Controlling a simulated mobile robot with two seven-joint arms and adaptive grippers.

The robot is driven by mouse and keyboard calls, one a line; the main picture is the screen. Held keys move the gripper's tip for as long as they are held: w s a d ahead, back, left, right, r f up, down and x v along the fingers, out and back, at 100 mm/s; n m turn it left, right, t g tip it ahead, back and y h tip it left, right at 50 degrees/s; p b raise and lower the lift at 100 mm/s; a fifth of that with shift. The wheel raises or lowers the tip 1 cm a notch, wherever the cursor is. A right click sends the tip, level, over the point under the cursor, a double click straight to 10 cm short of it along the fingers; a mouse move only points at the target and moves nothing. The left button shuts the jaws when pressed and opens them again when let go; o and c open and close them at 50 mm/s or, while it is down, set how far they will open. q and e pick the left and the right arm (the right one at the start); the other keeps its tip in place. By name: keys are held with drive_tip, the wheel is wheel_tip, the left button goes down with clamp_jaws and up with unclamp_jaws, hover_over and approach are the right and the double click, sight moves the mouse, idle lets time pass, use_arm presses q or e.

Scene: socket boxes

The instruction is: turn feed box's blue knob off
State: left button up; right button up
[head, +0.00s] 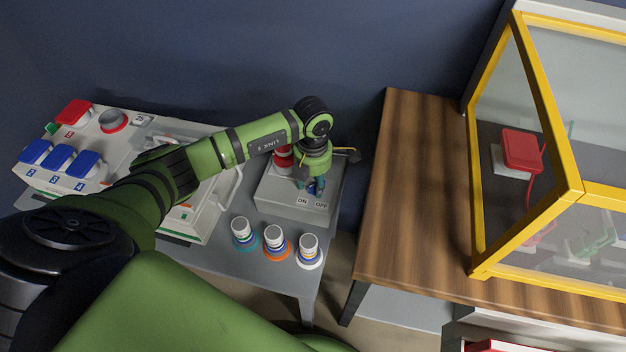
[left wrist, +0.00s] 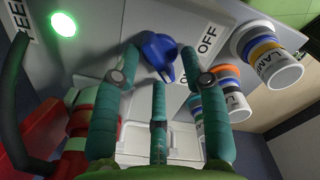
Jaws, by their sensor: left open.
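The feed box (head: 276,200) is a grey box on the grey table, with ON and OFF labels on its top. Its blue knob (left wrist: 157,56) shows in the left wrist view, beside those labels; in the head view it is mostly hidden by my gripper. My left gripper (head: 309,187) points down over the knob. In the left wrist view its teal fingers (left wrist: 159,50) are open, on either side of the knob; I cannot tell whether they touch it. A green lamp (left wrist: 63,25) glows on the box near a partly cut-off label.
Several white plugs with coloured rings, one of them orange-ringed (head: 274,241), stand in front of the box. A white panel with blue switches (head: 60,158) and a red switch (head: 74,112) is at left. A wooden table (head: 411,215) with a yellow-framed case (head: 557,165) is at right.

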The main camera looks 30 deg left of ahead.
use_arm(q)
clamp_jaws()
